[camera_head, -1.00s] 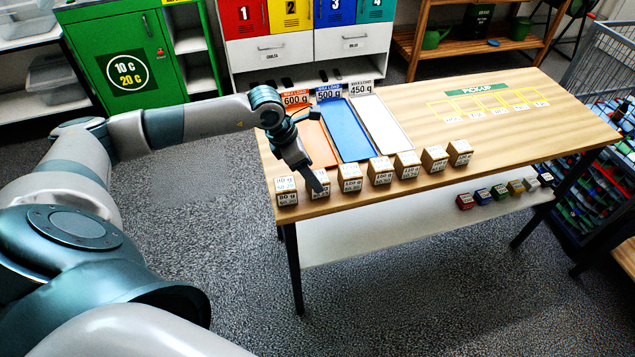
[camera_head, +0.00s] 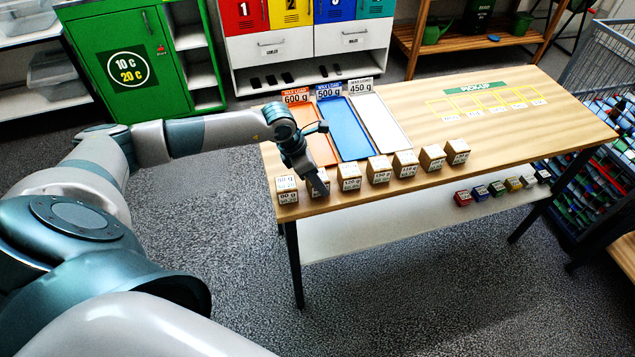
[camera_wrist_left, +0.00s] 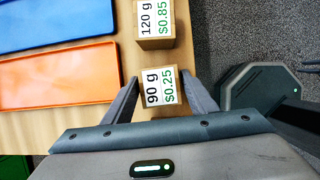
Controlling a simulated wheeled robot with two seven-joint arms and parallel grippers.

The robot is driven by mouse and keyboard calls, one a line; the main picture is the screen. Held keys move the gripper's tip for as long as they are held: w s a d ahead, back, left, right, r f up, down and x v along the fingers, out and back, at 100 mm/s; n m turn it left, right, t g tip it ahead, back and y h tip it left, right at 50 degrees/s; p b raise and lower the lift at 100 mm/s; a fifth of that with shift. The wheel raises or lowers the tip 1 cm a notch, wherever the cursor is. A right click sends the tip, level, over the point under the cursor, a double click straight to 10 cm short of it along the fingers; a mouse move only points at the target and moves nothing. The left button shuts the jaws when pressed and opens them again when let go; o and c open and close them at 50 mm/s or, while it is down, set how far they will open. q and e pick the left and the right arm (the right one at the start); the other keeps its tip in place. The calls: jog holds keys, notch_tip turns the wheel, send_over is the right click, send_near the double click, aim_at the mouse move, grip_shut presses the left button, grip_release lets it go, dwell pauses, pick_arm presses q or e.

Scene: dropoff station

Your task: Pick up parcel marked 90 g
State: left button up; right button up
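A parcel marked 120 g (camera_wrist_left: 155,20) stands just beyond.
More boxes stand along the table's front edge, including a leftmost parcel (camera_head: 287,190) close beside the gripper. Orange (camera_head: 320,147), blue (camera_head: 347,130) and white (camera_head: 380,123) trays lie behind. The pick-up area (camera_head: 487,103) at the right is empty.

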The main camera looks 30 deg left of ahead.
aim_at(322, 174)
pick_arm(q)
jog(key=c, duration=0.7)
jog(key=shift+r, duration=0.15)
jog(key=shift+r+b, duration=0.5)
jog(key=shift+b, duration=0.05)
notch_tip(322, 174, up, 2)
jog(key=shift+r+b, duration=0.2)
jog(key=shift+b, duration=0.65)
jog(key=shift+s+d+r+b, duration=0.1)
jog(key=shift+d+r+b, duration=0.65)
jog(key=shift+d+r, duration=0.85)
jog(key=shift+d+r+b, duration=0.7)
jog(key=shift+d+r, duration=0.15)
jog(key=shift+d, duration=1.45)
jog(key=shift+s+d+r+b, duration=0.1)
jog(key=shift+d+r+b, duration=0.65)
jog(key=shift+d+r, duration=0.85)
jog(key=shift+d+f, duration=0.35)
jog(key=shift+f, duration=0.05)
